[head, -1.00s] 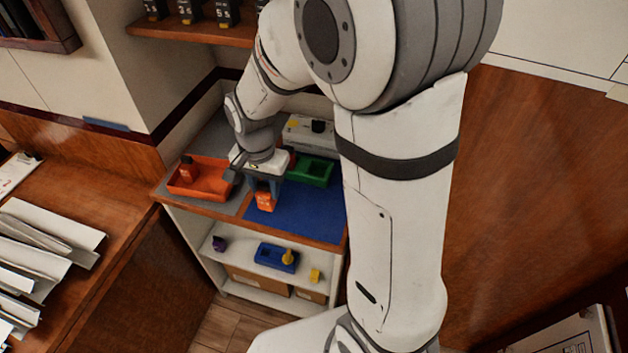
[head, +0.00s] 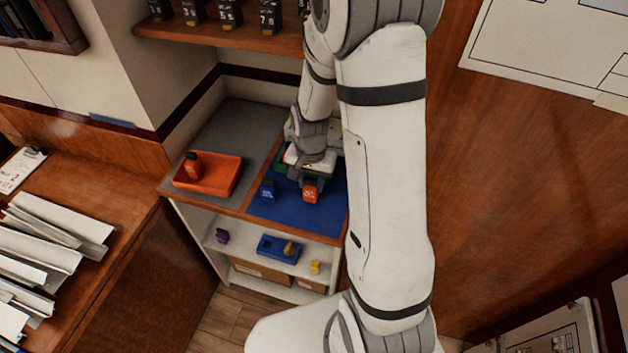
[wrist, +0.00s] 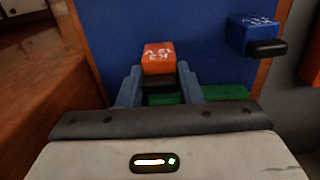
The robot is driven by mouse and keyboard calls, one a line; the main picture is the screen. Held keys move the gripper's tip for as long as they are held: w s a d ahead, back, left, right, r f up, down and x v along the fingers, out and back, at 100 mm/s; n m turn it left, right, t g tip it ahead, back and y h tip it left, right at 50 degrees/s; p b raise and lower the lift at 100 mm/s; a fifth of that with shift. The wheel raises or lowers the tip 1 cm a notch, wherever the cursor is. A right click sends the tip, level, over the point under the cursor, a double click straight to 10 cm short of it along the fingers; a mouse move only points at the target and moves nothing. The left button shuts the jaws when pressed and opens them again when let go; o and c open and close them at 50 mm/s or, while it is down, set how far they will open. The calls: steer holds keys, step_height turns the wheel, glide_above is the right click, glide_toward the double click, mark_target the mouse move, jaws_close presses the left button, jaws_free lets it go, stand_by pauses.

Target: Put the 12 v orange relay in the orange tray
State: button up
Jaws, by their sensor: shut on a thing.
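An orange relay marked K2 12 V (wrist: 159,56) sits between the blue-grey fingers of my gripper (wrist: 160,80) in the wrist view. The gripper is shut on it. In the head view my gripper (head: 308,172) is over the blue mat, with the orange relay (head: 310,191) at its fingers. I cannot tell if the relay touches the mat. The orange tray (head: 225,187) is on the grey counter to the left and holds another orange relay (head: 193,165). That one's marking is too small to read.
A blue relay (head: 268,190) stands on the blue mat (head: 283,211), left of my gripper. A green tray (wrist: 225,92) is partly hidden by my gripper. A lower shelf holds a blue tray (head: 267,247), a purple piece (head: 222,236) and a yellow piece (head: 315,267).

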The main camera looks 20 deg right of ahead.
steer(key=shift+w+d+f+p, duration=0.1)
steer(key=shift+d+f+p, duration=0.15)
steer(key=shift+f, duration=0.25)
steer(key=shift+f, duration=0.25)
steer(key=o, duration=1)
steer(key=shift+r, duration=0.15)
